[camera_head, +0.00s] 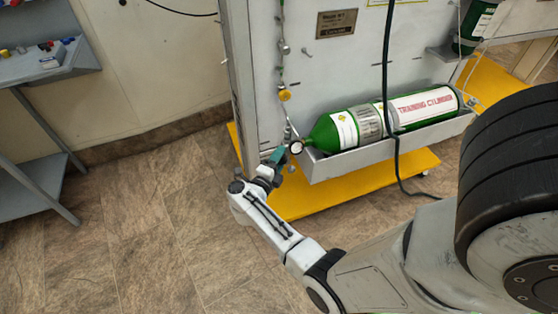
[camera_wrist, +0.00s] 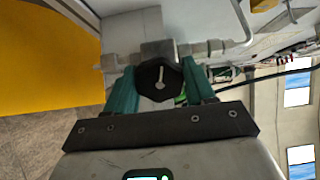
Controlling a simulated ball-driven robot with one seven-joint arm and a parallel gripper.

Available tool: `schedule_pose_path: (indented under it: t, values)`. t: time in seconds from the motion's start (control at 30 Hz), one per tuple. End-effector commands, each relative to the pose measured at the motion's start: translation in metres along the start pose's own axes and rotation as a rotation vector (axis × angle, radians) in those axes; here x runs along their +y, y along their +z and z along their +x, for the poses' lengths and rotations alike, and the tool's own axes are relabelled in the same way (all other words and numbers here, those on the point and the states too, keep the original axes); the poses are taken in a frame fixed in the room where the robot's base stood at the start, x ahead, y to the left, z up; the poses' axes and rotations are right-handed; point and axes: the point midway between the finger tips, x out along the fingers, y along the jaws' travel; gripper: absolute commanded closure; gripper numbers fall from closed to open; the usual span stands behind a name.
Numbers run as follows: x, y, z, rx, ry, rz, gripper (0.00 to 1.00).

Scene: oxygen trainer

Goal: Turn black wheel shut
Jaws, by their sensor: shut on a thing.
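The black wheel (camera_wrist: 159,78) shows in the wrist view with a pale pointer mark on its face. It sits in front of a grey metal valve body (camera_wrist: 158,49) with pipe fittings on both sides. My gripper (camera_wrist: 160,84) has its two teal fingers on the left and right of the wheel, shut on it. In the head view my gripper (camera_head: 276,158) is at the left end of the green training cylinder (camera_head: 428,106), near a small round gauge (camera_head: 297,147). The wheel itself is hidden or too small to make out there.
The cylinder lies in a grey tray (camera_head: 350,162) on a panel above a yellow base (camera_head: 385,182). A black hose (camera_head: 387,60) hangs down across the cylinder. A grey shelf unit (camera_head: 42,72) stands at the left. The floor (camera_head: 130,215) between is clear.

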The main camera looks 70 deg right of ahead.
Motion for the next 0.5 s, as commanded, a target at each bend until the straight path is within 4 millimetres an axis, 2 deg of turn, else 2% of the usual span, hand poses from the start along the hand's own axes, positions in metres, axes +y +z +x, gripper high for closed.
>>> schedule_pose_path:
  t: [0.5]
  values:
    - [0.0042,0.0004,-0.0015,-0.003,0.004,0.489,0.77]
